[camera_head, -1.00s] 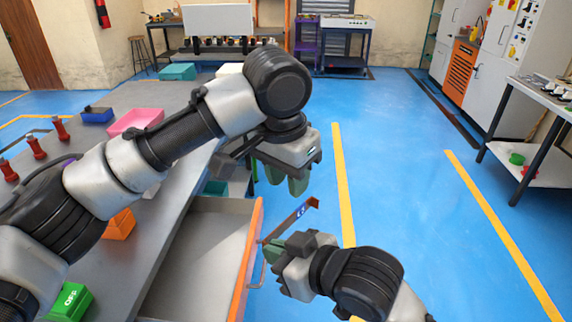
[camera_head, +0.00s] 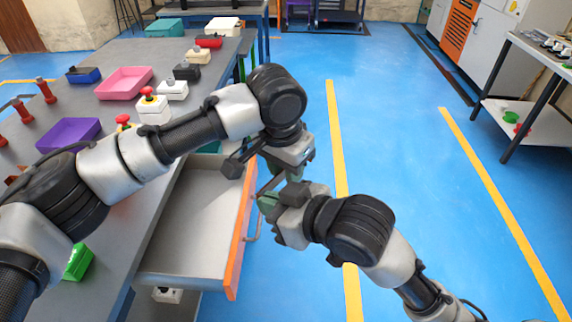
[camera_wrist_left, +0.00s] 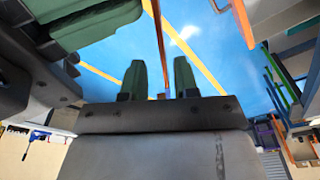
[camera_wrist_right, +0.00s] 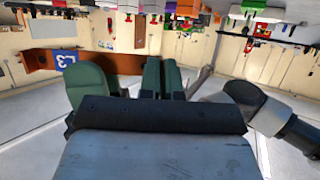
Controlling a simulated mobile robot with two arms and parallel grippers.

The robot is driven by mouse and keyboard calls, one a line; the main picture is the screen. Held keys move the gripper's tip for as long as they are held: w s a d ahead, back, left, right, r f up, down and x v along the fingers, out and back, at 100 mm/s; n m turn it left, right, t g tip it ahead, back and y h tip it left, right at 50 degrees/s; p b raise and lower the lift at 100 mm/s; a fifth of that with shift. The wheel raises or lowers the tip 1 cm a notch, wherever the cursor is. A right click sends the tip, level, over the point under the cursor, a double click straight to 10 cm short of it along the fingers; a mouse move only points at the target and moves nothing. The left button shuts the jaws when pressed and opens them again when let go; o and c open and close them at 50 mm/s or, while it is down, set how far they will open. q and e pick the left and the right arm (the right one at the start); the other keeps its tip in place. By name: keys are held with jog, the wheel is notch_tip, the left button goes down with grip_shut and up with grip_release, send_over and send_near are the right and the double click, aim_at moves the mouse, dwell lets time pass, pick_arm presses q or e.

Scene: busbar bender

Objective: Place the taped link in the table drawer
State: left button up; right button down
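The taped link is a bent copper strip with a blue L3 label, seen in the right wrist view (camera_wrist_right: 62,62). In the left wrist view it is a thin copper strip (camera_wrist_left: 157,30). My right gripper (camera_head: 268,200) is shut on the link; its fingers are close together in its wrist view (camera_wrist_right: 162,78). My left gripper (camera_head: 292,172) is just above, its fingers open on either side of the strip (camera_wrist_left: 160,80). Whether they touch it, I cannot tell. The table drawer (camera_head: 195,215) is pulled out and looks empty, left of both grippers.
The drawer's orange front (camera_head: 241,230) and handle (camera_head: 255,215) stand close to the right gripper. The grey table (camera_head: 120,225) carries a pink tray (camera_head: 124,83), a purple tray (camera_head: 69,134) and switch boxes.

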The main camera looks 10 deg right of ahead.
pick_arm(q)
grip_shut()
pick_arm(e)
jog(key=c, duration=1.3)
grip_release()
pick_arm(q)
jog(key=shift+s, duration=0.15)
pick_arm(e)
jog(key=shift+o, duration=0.2)
jog(key=shift+w, duration=0.1)
jog(key=shift+d, duration=0.1)
